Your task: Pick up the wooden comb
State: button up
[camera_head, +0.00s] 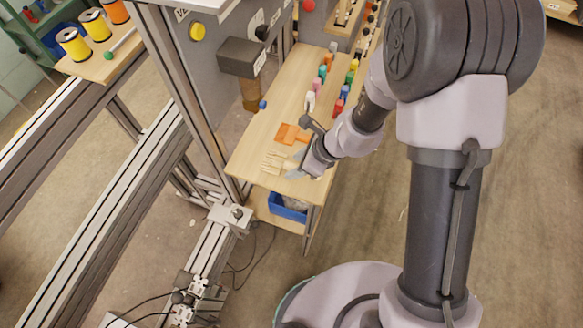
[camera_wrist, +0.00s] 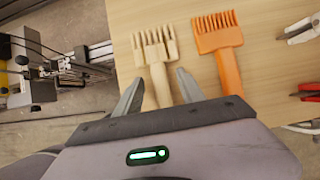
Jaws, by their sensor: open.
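The wooden comb (camera_wrist: 155,50) is pale, with a toothed head and a straight handle. In the wrist view it lies on the wooden shelf, teeth pointing up in the picture. My gripper (camera_wrist: 157,82) is open, with one finger on each side of the comb's handle; no contact shows, and the lower end of the handle is hidden behind the gripper body. In the head view the wooden comb (camera_head: 272,163) lies near the front end of the shelf. My gripper (camera_head: 296,166) is just right of it there.
An orange comb (camera_wrist: 220,45) lies just right of the wooden one on the shelf (camera_wrist: 278,70). Pliers with red handles (camera_wrist: 306,91) and another tool (camera_wrist: 300,30) lie farther right. In the head view, several coloured bottles (camera_head: 322,78) stand behind, and a blue bin (camera_head: 287,208) sits below.

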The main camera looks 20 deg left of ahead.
jog(key=shift+f, duration=0.1)
jog(key=shift+c, duration=0.3)
grip_shut()
